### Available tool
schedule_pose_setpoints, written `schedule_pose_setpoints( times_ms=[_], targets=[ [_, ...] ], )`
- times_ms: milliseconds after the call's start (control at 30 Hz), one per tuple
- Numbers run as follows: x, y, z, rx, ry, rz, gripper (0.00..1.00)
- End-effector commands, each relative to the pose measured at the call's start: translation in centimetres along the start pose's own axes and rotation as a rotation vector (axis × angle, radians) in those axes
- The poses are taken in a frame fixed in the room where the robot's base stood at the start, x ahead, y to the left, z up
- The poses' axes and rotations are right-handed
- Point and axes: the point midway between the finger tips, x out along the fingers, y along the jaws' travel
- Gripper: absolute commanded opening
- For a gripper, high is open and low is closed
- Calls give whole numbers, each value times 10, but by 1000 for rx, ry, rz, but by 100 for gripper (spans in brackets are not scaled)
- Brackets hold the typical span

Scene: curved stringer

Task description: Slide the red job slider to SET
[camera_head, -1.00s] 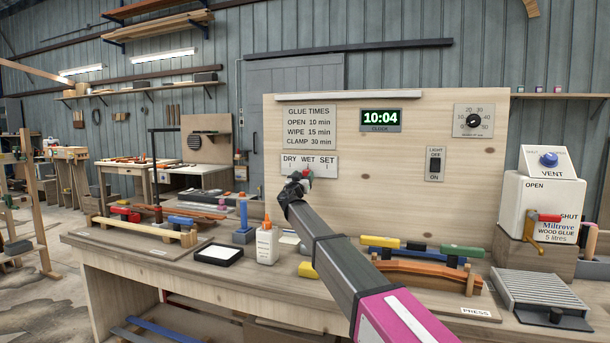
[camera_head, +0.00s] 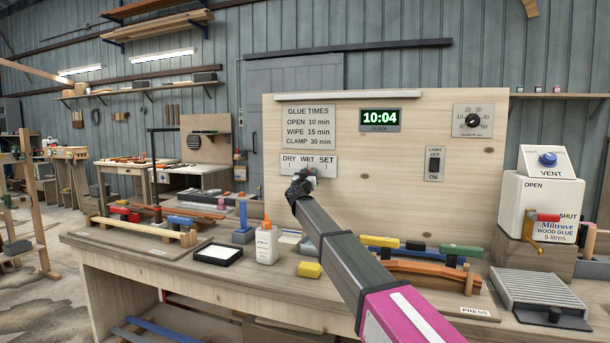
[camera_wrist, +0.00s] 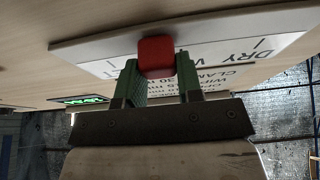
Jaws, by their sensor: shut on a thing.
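The red job slider (camera_wrist: 156,57) is a small red block on a white plate (camera_head: 284,166) marked DRY, WET and SET, fixed to the upright wooden panel. In the head view the slider is mostly hidden by my gripper (camera_head: 309,174), which is at the plate's lower edge, under the WET label. In the wrist view my gripper's two green fingers (camera_wrist: 159,80) are closed on either side of the slider. There the slider stands between two visible tick marks, DRY's at right and another at left; the middle mark is hidden.
A glue bottle (camera_head: 267,244), a yellow block (camera_head: 309,270) and a black-rimmed tray (camera_head: 218,255) stand on the bench below. Orange curved strips (camera_head: 425,271) lie in a press at right. A light switch (camera_head: 434,163) and clock (camera_head: 380,119) are on the panel, clear of my arm.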

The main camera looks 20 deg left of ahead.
Motion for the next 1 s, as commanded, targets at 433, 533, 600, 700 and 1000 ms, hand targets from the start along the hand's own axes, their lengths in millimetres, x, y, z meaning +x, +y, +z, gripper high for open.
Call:
schedule_pose_setpoints(
  times_ms=[433, 533, 600, 700, 1000],
  targets=[
    [0, 68, 0, 0, 0, 2, 0],
    [-1, 68, 0, 0, 0, 3, 0],
    [-1, 68, 0, 0, 0, 4, 37],
    [-1, 68, 0, 0, 0, 4, 60],
    [-2, 67, 0, 0, 0, 2, 60]
  ],
)
